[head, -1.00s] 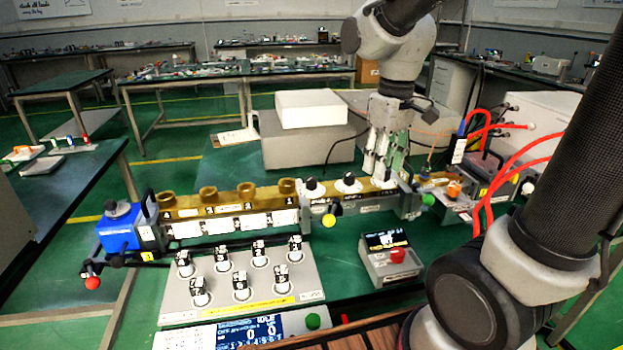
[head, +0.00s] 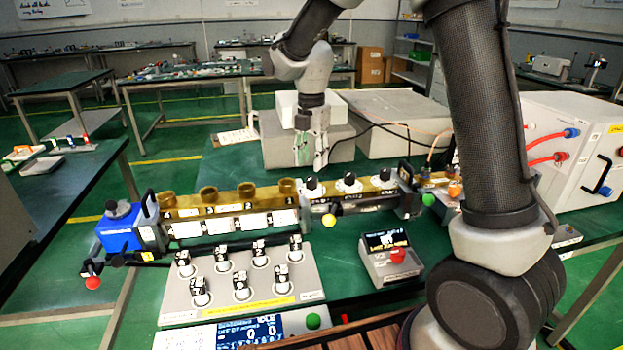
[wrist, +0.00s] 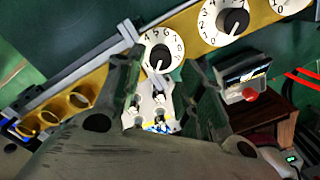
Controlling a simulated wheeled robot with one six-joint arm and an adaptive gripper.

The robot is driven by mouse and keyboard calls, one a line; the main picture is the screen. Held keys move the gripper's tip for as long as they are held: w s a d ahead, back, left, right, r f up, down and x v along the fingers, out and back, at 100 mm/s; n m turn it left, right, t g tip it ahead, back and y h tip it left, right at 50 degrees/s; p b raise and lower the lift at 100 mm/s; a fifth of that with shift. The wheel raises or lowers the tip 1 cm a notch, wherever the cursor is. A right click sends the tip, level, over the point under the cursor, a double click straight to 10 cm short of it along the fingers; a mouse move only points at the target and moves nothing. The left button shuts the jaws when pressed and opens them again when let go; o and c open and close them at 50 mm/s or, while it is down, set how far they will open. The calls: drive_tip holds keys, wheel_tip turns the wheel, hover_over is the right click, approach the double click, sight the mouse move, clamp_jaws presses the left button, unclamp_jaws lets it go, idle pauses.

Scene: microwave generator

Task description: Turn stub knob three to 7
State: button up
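Three black knobs on white numbered dials sit in a row on the brass waveguide (head: 266,197): left knob (head: 312,184), middle knob (head: 349,177), right knob (head: 384,173). Which one is stub three I cannot read. My gripper (head: 312,164) is above the left knob, pointing down, its fingers apart with nothing between them. In the wrist view, the left dial (wrist: 158,57) lies just beyond the fingertips, and the middle dial (wrist: 230,20) is to its right. The exact pointer readings are not clear.
Grey boxes stand behind.

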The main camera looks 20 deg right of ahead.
sight(311, 178)
wheel_tip(311, 178, down, 7)
drive_tip(key=shift+r, duration=0.2)
drive_tip(key=shift+c, duration=0.4)
drive_tip(key=c, duration=0.7)
